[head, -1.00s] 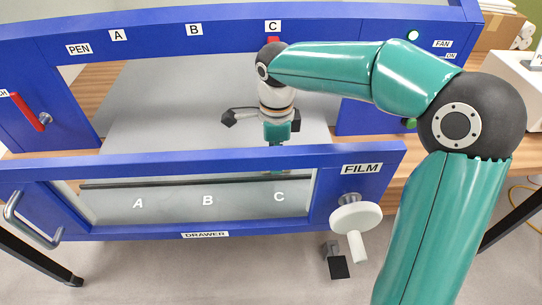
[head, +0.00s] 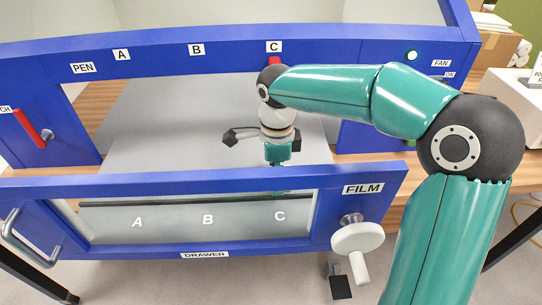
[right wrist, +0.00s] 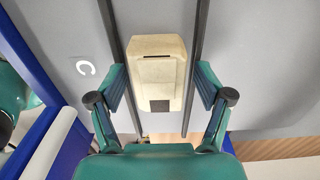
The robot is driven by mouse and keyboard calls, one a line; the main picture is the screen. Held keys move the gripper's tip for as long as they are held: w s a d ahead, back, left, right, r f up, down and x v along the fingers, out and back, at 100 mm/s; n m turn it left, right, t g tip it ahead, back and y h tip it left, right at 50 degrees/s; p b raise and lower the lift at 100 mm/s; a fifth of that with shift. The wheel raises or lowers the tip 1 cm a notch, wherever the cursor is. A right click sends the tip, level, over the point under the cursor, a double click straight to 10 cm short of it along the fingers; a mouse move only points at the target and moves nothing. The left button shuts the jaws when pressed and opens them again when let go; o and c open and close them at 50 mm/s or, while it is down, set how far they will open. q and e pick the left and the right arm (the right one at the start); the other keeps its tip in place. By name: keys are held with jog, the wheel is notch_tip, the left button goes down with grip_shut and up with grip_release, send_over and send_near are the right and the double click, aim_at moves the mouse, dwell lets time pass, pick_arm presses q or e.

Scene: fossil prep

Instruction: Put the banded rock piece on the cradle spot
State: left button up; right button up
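In the right wrist view a beige block (right wrist: 158,65) with a thin dark line and a dark square at its near end lies between two dark rails. I cannot tell whether it is the banded rock piece. My right gripper (right wrist: 160,82) is open, one finger on each side of the block, with visible gaps. In the head view my right gripper (head: 278,178) points down behind the drawer front near the C label, its fingertips partly hidden. I cannot make out the cradle spot. My left gripper is out of view.
The blue drawer front (head: 120,182), with a window lettered A, B, C, stands before my right gripper. A white knob (head: 358,238) sits at its right. The blue cabinet frame (head: 160,58) is above and behind. The grey surface (head: 165,125) to the left looks clear.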

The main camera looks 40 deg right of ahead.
notch_tip(320, 180, up, 12)
jog(key=p, duration=0.1)
jog(key=shift+r, duration=0.2)
dwell(0.5)
